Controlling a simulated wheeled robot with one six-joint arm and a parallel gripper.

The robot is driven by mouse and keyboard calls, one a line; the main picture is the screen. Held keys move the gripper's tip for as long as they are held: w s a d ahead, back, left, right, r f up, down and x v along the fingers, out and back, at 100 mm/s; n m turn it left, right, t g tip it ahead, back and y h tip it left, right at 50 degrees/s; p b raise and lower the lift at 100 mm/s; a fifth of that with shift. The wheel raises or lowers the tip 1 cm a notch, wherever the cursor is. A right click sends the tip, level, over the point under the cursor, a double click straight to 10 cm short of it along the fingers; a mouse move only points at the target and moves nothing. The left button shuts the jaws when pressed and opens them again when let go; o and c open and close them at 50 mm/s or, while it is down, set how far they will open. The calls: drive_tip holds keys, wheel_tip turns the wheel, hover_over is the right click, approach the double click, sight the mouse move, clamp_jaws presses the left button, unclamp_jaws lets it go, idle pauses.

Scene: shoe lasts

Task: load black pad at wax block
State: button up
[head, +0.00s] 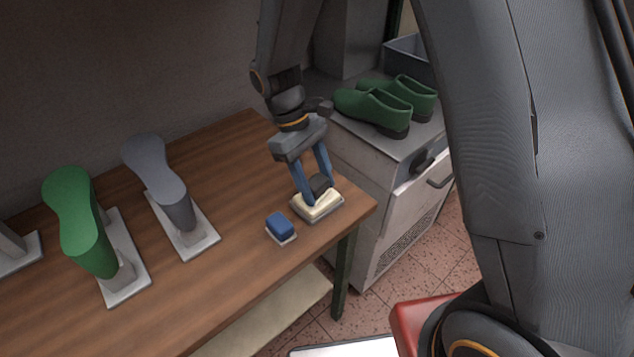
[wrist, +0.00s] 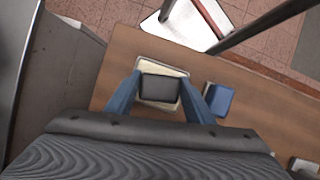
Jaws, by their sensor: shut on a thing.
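The black pad (head: 320,186) is held between the blue fingers of my gripper (head: 315,192), which is shut on it. In the wrist view the pad (wrist: 159,88) sits between the two fingertips (wrist: 160,92). The wax block (head: 317,206) is a cream slab in a shallow grey tray near the right end of the wooden table. The pad is right over the wax block and looks to be on it or just above; I cannot tell if they touch. The wax block also shows around the pad in the wrist view (wrist: 150,71).
A blue pad (head: 280,226) sits on a small light base left of the wax block. A grey last (head: 165,180) and a green last (head: 80,225) stand on the wooden table (head: 235,160). Green shoes (head: 372,110) rest on the grey cabinet to the right. The table's front edge is close.

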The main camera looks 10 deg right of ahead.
sight(317, 181)
drive_tip(key=shift+r+p, duration=2.65)
drive_tip(key=shift+r, duration=0.75)
